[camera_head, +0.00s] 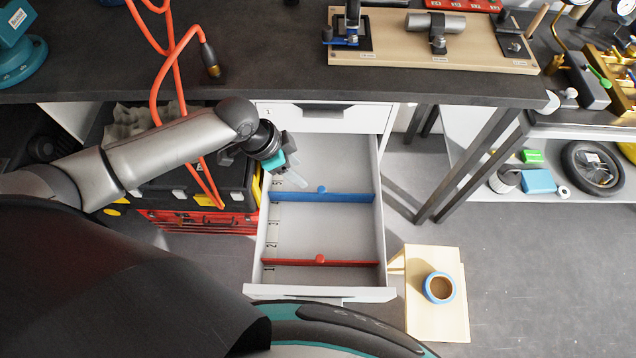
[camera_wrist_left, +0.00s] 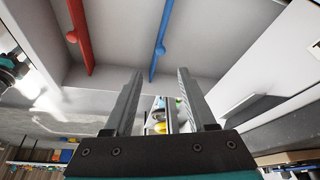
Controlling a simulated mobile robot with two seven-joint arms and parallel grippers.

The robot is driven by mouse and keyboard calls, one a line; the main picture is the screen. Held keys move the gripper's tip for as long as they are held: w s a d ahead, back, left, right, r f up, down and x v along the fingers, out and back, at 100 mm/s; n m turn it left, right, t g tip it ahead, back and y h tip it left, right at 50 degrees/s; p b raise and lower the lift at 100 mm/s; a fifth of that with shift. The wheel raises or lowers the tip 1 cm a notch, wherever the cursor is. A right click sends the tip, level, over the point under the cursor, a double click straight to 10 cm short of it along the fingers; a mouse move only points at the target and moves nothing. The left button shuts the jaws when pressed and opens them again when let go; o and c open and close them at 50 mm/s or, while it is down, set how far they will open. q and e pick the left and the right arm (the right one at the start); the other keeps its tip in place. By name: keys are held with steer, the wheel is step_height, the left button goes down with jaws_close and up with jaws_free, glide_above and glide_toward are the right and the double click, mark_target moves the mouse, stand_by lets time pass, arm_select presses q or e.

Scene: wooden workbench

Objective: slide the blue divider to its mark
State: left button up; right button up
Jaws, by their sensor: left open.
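The blue divider (camera_head: 322,197) spans the open drawer (camera_head: 379,230) from side to side, behind the red divider (camera_head: 325,263). It has a round blue knob at its middle. My left gripper (camera_head: 297,180) is over the back left part of the drawer, just behind and left of the blue knob. Its jaws (camera_wrist_left: 160,72) are open and empty, and the blue divider (camera_wrist_left: 161,32) shows beyond the fingertips, apart from them. The red divider (camera_wrist_left: 78,32) is to its left there. Small numbered marks (camera_head: 275,223) run along the drawer's left side. My right gripper is out of view.
The workbench (camera_head: 230,80) overhangs the drawer's back. A black and yellow toolbox (camera_head: 210,180) stands left of the drawer. A wooden stool (camera_head: 437,310) with a blue tape roll (camera_head: 439,287) stands to the right. Orange cable (camera_head: 155,95) hangs near my left arm. The compartment between the dividers is empty.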

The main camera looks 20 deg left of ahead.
mark_target(320, 189)
arm_select(q)
steer(key=b+x, duration=0.3)
steer(key=x, duration=0.9)
steer(key=shift+w+d+f, duration=0.1)
steer(key=shift+w, duration=0.05)
jaws_close()
stand_by(1.0)
